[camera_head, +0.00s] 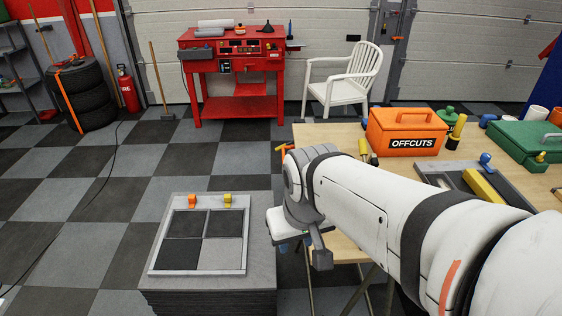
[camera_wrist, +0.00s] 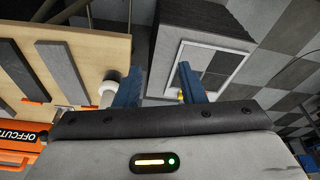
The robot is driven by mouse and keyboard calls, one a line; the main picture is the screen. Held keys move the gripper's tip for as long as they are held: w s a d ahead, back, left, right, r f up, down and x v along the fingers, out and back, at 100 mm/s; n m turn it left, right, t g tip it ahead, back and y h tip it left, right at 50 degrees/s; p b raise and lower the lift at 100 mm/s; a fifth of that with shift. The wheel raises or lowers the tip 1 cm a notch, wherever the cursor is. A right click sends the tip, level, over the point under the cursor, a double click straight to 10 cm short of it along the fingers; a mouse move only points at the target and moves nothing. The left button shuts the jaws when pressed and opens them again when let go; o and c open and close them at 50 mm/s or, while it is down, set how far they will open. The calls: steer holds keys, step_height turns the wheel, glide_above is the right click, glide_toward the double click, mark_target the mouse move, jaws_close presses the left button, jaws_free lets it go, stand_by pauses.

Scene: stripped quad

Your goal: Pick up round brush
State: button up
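I cannot pick out a round brush with certainty in either view. A short upright thing with a dark handle (camera_head: 368,153) stands by the orange box on the wooden table, partly hidden by my arm, too small to identify. In the wrist view, a pale cylinder with a white round end (camera_wrist: 108,88) lies beside the left blue finger, outside the gap; I cannot tell what it is. My gripper (camera_wrist: 160,78) is open, with nothing seen between its fingers. In the head view it hangs off the table's left edge, mostly hidden behind my wrist.
The wooden table (camera_head: 329,133) carries an orange OFFCUTS box (camera_head: 404,143), a green box (camera_head: 520,140) and a grey tray with a yellow block (camera_head: 484,186). A dark stack with a framed panel (camera_head: 200,255) stands left of my gripper. Checkered floor is open behind.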

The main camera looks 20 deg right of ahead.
steer(key=shift+o, duration=0.4)
steer(key=shift+o, duration=0.7)
steer(key=shift+w+r, duration=0.15)
steer(key=shift+o, duration=0.4)
steer(key=w+d+r+m+g+p, duration=0.1)
steer(key=w+d+r+m+p, duration=0.1)
steer(key=w+d+p, duration=0.3)
steer(key=shift+w+r, duration=0.5)
steer(key=shift+w, duration=0.75)
steer(key=w+d+p, duration=0.1)
steer(key=d, duration=0.1)
steer(key=w+d+m+g, duration=0.1)
steer(key=w+d, duration=0.1)
steer(key=w+d+m+p, duration=0.1)
steer(key=w+d, duration=0.1)
steer(key=shift+d+f+g+p, duration=0.1)
steer(key=shift+f+g+p, duration=0.2)
steer(key=shift+f, duration=0.05)
steer(key=shift+w+d+f, duration=0.1)
steer(key=shift+d+f, duration=0.1)
steer(key=shift+f, duration=0.05)
steer(key=f, duration=0.2)
steer(key=f+p, duration=0.1)
steer(key=f, duration=0.4)
steer(key=shift+s+f, duration=0.25)
steer(key=shift+f, duration=0.1)
steer(key=shift+c, duration=0.3)
steer(key=c, duration=1)
